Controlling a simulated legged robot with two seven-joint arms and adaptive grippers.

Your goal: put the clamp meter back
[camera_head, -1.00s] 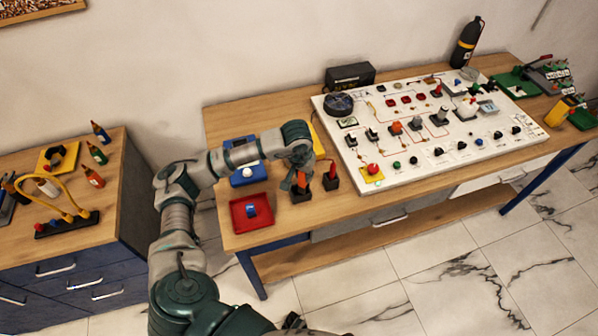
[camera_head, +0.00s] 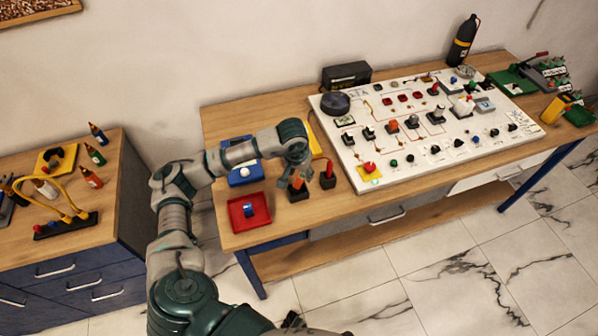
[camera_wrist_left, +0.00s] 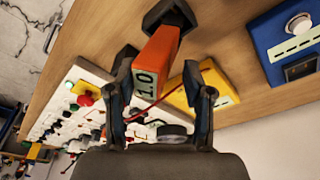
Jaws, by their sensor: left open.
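I cannot tell for sure which object is the clamp meter. An orange block-like piece (camera_wrist_left: 157,58) with "1.0" on its face stands in a black base (camera_head: 298,196) near the front of the table. My left gripper (camera_wrist_left: 160,92) is open, its fingers on either side of the orange piece, with no clear grip. In the head view, my left gripper (camera_head: 297,178) is over that base and partly hides the piece. A yellow pad (camera_head: 58,158) with a dark ring-like object lies on the left cabinet. My right gripper is not in view.
A red piece in a black base (camera_head: 328,178) stands close on the right. A red tray (camera_head: 264,222), a blue box (camera_head: 234,181) and a yellow item (camera_wrist_left: 215,88) are also near. The white panel (camera_head: 385,176) with knobs and plugs fills the table's middle.

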